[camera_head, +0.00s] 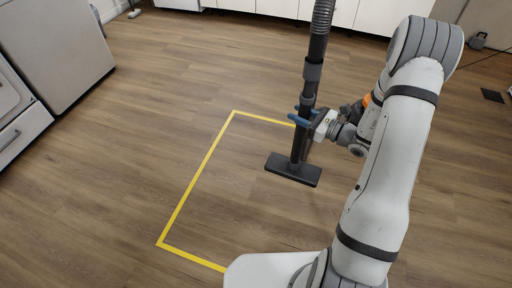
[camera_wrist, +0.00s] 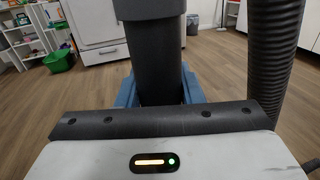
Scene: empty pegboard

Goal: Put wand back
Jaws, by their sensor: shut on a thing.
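The wand (camera_head: 310,95) is a black vacuum tube with a flat, wide floor head (camera_head: 293,169) at its lower end. It stands nearly upright in the head view, over the area near the yellow tape. My gripper (camera_head: 303,118) is shut on the wand's tube, with its blue fingers around it. In the wrist view the tube (camera_wrist: 155,60) rises between the blue fingers (camera_wrist: 158,90), and a ribbed black hose (camera_wrist: 272,50) hangs to its right. The wand's upper end is out of view. I cannot tell whether the floor head touches the floor.
Yellow tape (camera_head: 199,171) marks a rectangle on the wooden floor. Grey and white appliances (camera_head: 60,40) stand at the left, and white cabinets (camera_head: 340,12) at the back. The floor left of the tape is clear.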

